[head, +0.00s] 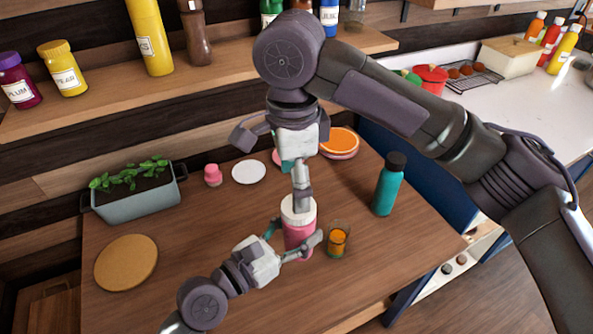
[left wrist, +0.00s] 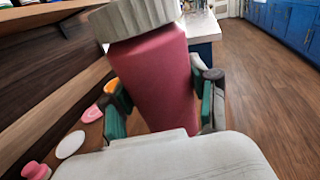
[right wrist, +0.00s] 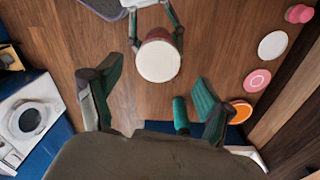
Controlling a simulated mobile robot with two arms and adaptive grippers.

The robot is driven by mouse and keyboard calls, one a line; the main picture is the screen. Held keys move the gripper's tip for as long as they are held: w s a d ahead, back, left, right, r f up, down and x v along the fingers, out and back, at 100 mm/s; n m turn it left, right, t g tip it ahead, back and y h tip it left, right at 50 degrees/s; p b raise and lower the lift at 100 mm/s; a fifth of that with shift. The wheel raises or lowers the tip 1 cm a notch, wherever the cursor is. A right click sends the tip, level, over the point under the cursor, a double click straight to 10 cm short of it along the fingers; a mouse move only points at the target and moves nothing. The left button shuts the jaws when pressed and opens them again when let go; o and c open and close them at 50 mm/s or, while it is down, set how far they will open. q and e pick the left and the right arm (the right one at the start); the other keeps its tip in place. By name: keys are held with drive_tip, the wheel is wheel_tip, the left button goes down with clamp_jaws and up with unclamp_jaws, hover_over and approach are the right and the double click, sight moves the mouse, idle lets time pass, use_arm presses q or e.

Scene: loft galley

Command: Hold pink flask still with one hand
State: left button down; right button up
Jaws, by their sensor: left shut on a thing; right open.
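The pink flask (head: 299,234) with a white lid (head: 297,209) stands upright on the wooden table, toward its front. My left gripper (head: 293,246) is shut around the flask's body from the front left. In the left wrist view the pink body (left wrist: 158,82) fills the space between the teal finger pads (left wrist: 162,103). My right gripper (head: 298,180) is open and empty, pointing down above the flask. In the right wrist view the round lid (right wrist: 158,61) lies beyond the spread fingers (right wrist: 155,100). My right gripper partly hides the lid in the head view.
A glass with an orange drink (head: 339,240) stands close to the flask's right. A teal bottle (head: 388,188) stands farther right. A white plate (head: 249,172), small pink bottle (head: 213,175), planter (head: 138,199) and cork mat (head: 126,262) are left and behind.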

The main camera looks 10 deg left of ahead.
drive_tip(key=n, duration=0.4)
drive_tip(key=shift+r, duration=0.2)
drive_tip(key=n, duration=0.5)
drive_tip(key=shift+r, duration=0.25)
drive_tip(key=n, duration=0.7)
drive_tip(key=shift+r, duration=0.3)
drive_tip(key=n, duration=0.5)
drive_tip(key=shift+d+r, duration=0.1)
drive_tip(key=shift+r, duration=0.1)
drive_tip(key=n, duration=0.4)
drive_tip(key=shift+r+n, duration=0.2)
drive_tip(key=shift+n, duration=0.2)
drive_tip(key=n, duration=0.4)
drive_tip(key=shift+d+r, duration=0.1)
drive_tip(key=shift+r, duration=0.1)
drive_tip(key=n, duration=0.4)
drive_tip(key=shift+w+r, duration=0.1)
drive_tip(key=shift+r, duration=0.1)
